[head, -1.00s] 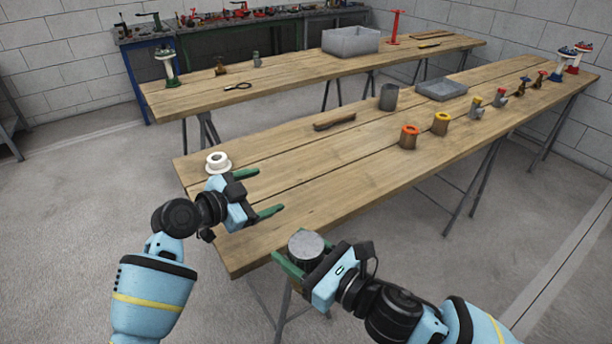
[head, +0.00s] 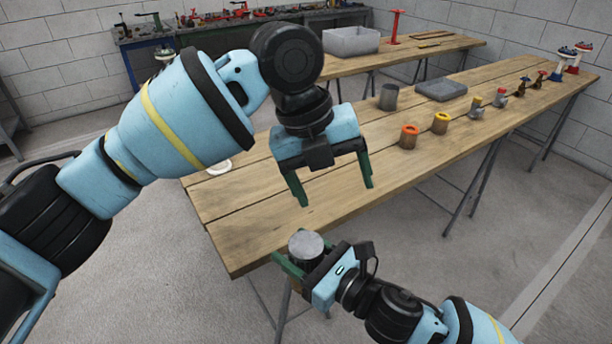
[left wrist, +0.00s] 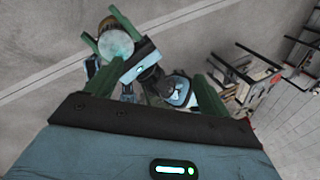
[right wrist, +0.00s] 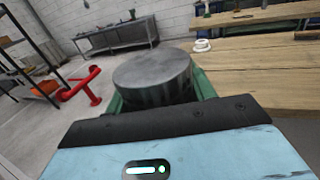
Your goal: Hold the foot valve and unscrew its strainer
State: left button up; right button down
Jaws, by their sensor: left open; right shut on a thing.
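The foot valve is in my right gripper (head: 300,260), off the table's near edge, with its grey round strainer end (head: 306,244) facing up. In the right wrist view the strainer end (right wrist: 154,76) is a wide dull metal cylinder between the green fingers. In the left wrist view its round top (left wrist: 116,43) shows, with a brownish part beside it. The rest of the valve's body is mostly hidden. My left gripper (head: 335,193) is open and empty, fingers pointing down, above the table and behind the held valve, apart from it.
The near wooden table (head: 260,228) holds a white flanged ring (head: 219,168), partly behind my left arm. Further right are a grey cup (head: 388,97), a grey tray (head: 441,90), orange-topped (head: 409,137) and yellow-topped (head: 442,123) fittings and several valves. The near table end is clear.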

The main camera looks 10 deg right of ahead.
aim_at(306, 244)
pick_arm(q)
jog(key=s+a+r+m+y, duration=0.1)
jog(key=a+r+m+y, duration=0.1)
jog(key=a+y, duration=0.2)
jog(key=shift+t, duration=0.3)
jog(key=shift+f, duration=6.05)
jog(key=shift+c, duration=0.4)
jog(key=c, duration=1.1)
jog(key=shift+o, duration=0.2)
jog(key=n, duration=0.3)
jog(key=shift+n, duration=0.4)
jog(key=o, duration=1.1)
jog(key=shift+c, duration=0.2)
